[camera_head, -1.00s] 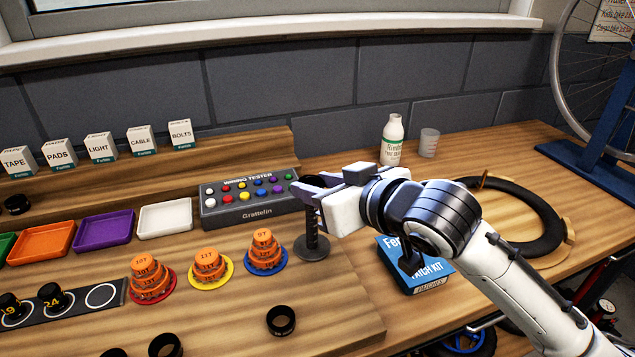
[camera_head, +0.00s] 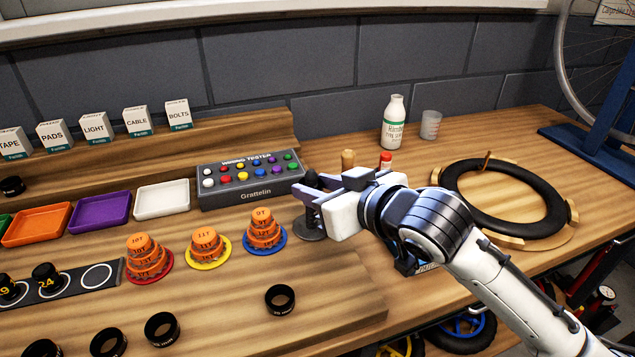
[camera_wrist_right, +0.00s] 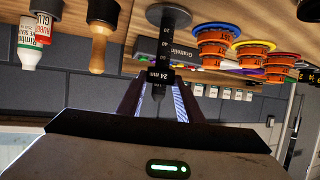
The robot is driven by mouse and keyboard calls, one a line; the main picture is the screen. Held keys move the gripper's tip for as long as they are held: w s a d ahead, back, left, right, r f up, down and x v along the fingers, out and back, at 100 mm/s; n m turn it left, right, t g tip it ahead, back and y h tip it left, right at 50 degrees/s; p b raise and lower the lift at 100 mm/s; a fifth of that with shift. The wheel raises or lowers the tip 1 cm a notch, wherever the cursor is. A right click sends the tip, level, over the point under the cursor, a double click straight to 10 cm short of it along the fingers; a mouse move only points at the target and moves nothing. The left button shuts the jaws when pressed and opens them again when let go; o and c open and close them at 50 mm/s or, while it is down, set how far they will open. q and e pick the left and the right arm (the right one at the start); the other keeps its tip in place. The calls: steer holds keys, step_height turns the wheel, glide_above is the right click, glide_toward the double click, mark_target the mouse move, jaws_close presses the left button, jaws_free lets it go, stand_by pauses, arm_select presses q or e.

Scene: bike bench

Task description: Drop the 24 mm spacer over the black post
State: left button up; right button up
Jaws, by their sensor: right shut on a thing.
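My right gripper (camera_head: 306,190) is shut on the black spacer marked 24 mm (camera_wrist_right: 160,76), which shows between its fingers in the right wrist view. The black post stands upright on a round base (camera_head: 309,228), right of the blue disc. In the wrist view its base (camera_wrist_right: 170,15) and numbered shaft (camera_wrist_right: 167,45) line up with the spacer. A narrow dark tip shows past the spacer, between the fingers. The spacer looks in line with the post's upper part, but I cannot tell for sure that it is around it. My left gripper is out of view.
The wiring tester (camera_head: 250,180) is close behind the fingers. Several black rings, one nearest the post (camera_head: 280,298), lie in front. A white bottle (camera_head: 394,123) and tyre (camera_head: 505,200) are to the right.

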mark_target(317, 232)
steer(key=shift+f+b, duration=0.45)
steer(key=shift+f, duration=0.7)
steer(key=shift+f+b, duration=0.35)
steer(key=shift+f, duration=0.5)
steer(key=shift+f+b, duration=0.35)
steer(key=shift+f, duration=0.5)
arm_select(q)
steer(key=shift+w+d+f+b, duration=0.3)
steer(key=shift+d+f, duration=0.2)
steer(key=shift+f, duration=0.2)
arm_select(e)
steer(key=shift+f, duration=0.7)
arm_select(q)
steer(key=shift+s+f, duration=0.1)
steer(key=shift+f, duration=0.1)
arm_select(e)
steer(key=o, duration=1.1)
